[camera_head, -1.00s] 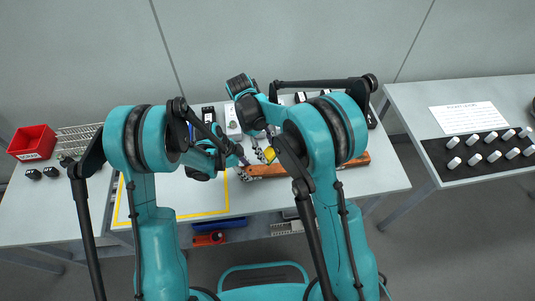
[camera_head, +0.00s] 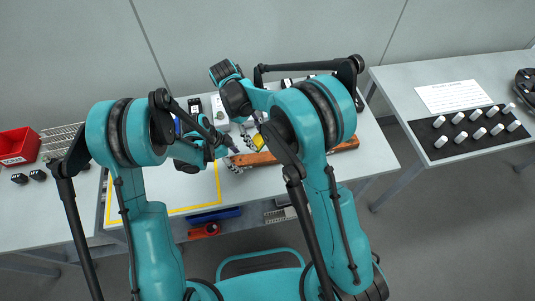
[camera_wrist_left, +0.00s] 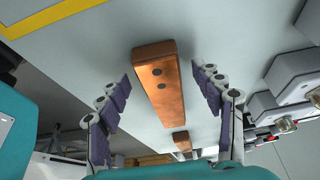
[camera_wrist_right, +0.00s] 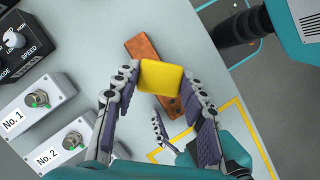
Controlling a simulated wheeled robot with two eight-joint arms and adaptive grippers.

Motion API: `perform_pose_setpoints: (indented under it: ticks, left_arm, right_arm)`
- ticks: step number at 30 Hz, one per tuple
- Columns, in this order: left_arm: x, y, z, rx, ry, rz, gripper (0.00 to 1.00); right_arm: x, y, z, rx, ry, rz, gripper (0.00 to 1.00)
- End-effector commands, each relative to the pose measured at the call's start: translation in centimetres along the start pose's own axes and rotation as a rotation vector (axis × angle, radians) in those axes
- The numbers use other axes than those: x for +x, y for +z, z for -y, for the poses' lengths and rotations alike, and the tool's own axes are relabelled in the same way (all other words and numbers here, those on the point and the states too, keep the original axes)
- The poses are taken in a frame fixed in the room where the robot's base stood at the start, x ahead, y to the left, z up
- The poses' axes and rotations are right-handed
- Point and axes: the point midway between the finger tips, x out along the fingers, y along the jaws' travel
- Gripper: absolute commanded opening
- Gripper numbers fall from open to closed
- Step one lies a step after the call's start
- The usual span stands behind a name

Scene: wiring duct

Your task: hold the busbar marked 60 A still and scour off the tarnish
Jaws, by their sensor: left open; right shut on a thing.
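The copper-brown busbar (camera_head: 345,145) lies on the table, partly behind my right arm. I cannot tell whether pad and bar touch. Tarnish is not clear.
Grey boxes marked No. 1 (camera_wrist_right: 38,105) and No. 2 (camera_wrist_right: 75,145) stand beside the bar, near a speed unit (camera_wrist_right: 18,40). A yellow-taped area (camera_head: 205,210) lies left of the bar. A red bin (camera_head: 18,146) is far left; a side table (camera_head: 400,85) is right.

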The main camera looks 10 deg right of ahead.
Motion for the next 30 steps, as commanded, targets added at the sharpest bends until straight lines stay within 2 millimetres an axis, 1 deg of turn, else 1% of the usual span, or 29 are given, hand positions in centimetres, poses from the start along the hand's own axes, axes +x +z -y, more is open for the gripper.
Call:
perform_pose_setpoints:
  ticks: [2, 5, 8, 15, 18, 21, 25, 30]
  left_arm:
    - [-0.2, 0.0, 0.0, 0.000, 0.000, 0.000, 0.66]
    - [-1.0, 0.0, 0.0, -0.001, 0.000, 0.000, 0.66]
    - [-2.7, 0.0, 0.0, -0.002, -0.001, 0.000, 0.66]
    - [-8.0, 0.0, 0.0, -0.002, 0.000, 0.000, 0.66]
    - [-9.8, 0.1, 0.0, -0.002, 0.000, 0.000, 0.66]
    - [-11.1, 0.0, 0.0, -0.001, 0.000, 0.000, 0.66]
    - [-11.9, 0.0, 0.0, 0.000, 0.000, 0.000, 0.66]
    - [-12.0, 0.0, 0.0, 0.000, 0.000, 0.000, 0.66]
  right_arm:
    - [0.0, 0.0, 0.0, 0.000, 0.000, 0.000, 0.05]
    - [0.0, 0.0, 0.0, 0.000, 0.000, 0.000, 0.05]
    - [0.0, 0.0, 0.0, 0.000, 0.000, 0.000, 0.05]
    - [0.0, 0.0, 0.0, 0.000, 0.000, 0.000, 0.05]
    - [0.0, 0.0, 0.0, 0.000, 0.000, 0.000, 0.05]
    - [0.0, 0.0, 0.0, 0.000, 0.000, 0.000, 0.05]
    - [0.0, 0.0, 0.0, 0.000, 0.000, 0.000, 0.05]
    - [0.0, 0.0, 0.0, 0.000, 0.000, 0.000, 0.05]
